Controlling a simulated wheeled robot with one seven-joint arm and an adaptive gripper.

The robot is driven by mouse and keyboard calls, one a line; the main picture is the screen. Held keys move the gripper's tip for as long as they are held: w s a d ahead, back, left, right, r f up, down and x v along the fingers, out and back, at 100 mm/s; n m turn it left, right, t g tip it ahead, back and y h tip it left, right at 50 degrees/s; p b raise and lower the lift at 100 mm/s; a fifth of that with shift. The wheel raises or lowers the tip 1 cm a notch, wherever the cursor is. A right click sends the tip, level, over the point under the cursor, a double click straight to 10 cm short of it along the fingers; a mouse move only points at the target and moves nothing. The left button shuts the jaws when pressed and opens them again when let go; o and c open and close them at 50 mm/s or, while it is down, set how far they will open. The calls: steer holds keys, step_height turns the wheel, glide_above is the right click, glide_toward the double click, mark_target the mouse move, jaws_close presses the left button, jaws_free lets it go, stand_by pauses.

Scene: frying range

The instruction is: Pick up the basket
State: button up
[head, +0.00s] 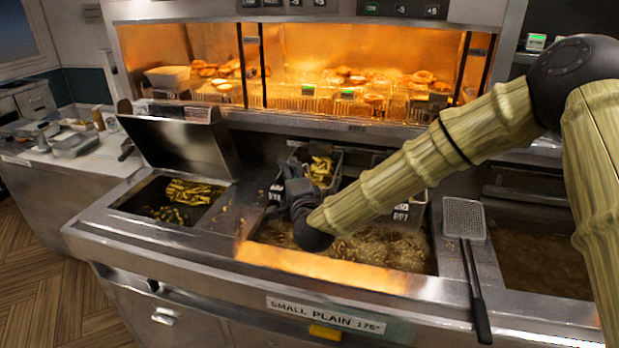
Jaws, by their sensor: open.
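A wire basket (335,182) with yellow fries in it stands at the back of the middle fryer vat, partly hidden behind my gripper. A second dark basket (414,212) with small white labels is beside it to the right, largely hidden by my arm. My gripper (291,178) is open, over the left rim of the middle vat, just in front and left of the fries basket in the picture. I cannot tell whether it touches the basket or its handle.
Bubbling oil (385,250) fills the middle vat. A left bin (170,200) holds fries beneath a raised steel lid (182,142). A mesh skimmer (464,220) lies right of the vat. A lit food warmer (300,60) stands behind. The front ledge is mostly clear.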

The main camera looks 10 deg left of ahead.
steer(key=shift+w+a, duration=0.1)
steer(key=shift+w, duration=0.05)
jaws_close()
steer(key=shift+r, duration=0.15)
stand_by(0.4)
steer(key=shift+r+p, duration=0.45)
steer(key=shift+r, duration=1.15)
steer(key=s+d+r+b, duration=0.1)
steer(key=s+d+b, duration=0.1)
steer(key=s, duration=1.3)
steer(key=shift+s+d+r, duration=0.3)
steer(key=shift+s, duration=0.1)
